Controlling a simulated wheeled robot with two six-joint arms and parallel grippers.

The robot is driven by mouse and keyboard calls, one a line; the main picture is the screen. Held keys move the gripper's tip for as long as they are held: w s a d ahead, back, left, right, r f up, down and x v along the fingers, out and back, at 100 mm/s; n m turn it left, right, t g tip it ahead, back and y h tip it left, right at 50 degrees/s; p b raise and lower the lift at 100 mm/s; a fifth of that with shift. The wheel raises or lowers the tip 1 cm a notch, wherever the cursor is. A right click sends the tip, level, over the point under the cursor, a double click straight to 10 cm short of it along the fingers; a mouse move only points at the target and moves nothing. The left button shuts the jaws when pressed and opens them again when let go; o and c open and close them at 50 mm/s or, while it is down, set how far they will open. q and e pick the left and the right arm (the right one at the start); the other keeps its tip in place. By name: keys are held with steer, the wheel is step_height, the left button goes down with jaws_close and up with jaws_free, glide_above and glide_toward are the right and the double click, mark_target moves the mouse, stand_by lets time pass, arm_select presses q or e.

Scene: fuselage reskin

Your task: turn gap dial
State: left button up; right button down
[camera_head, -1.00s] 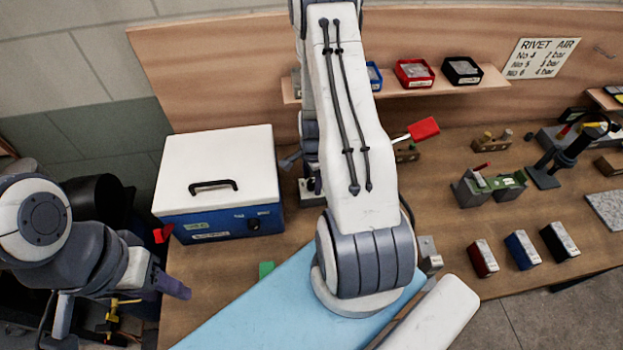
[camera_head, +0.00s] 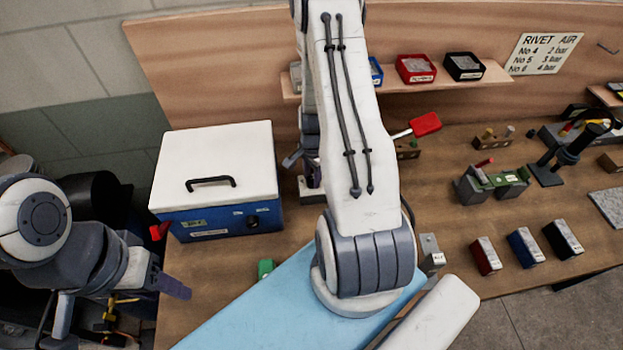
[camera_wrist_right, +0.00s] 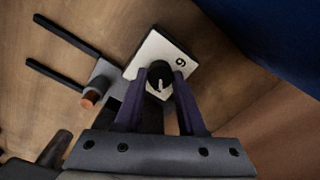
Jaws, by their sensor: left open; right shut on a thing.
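The gap dial is a black round knob (camera_wrist_right: 159,77) with a white pointer line, set on a white plate (camera_wrist_right: 180,52) that bears one black digit. In the right wrist view, the purple fingers of my right gripper (camera_wrist_right: 161,84) are closed around the knob, one on each side. The pointer shows between the fingers. In the head view my right arm hides most of this spot. My left gripper (camera_head: 172,285) is open and empty at the lower left, away from the dial.
A blue case with a white lid (camera_head: 220,165) stands on the bench left of my right arm. A light blue panel (camera_head: 260,310) lies in front.

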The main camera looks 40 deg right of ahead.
mark_target(312, 179)
steer(key=n+b, duration=0.3)
steer(key=n, duration=0.2)
steer(key=shift+w+f, duration=0.1)
steer(key=shift+n+b, duration=1)
steer(key=shift+n, duration=1.3)
steer(key=shift+d, duration=0.1)
steer(key=shift+w, duration=0.1)
steer(key=c, duration=0.5)
jaws_free()
step_height(312, 179, up, 11)
steer(key=b, duration=0.1)
steer(key=shift+f+b, duration=0.15)
steer(key=shift+b, duration=0.25)
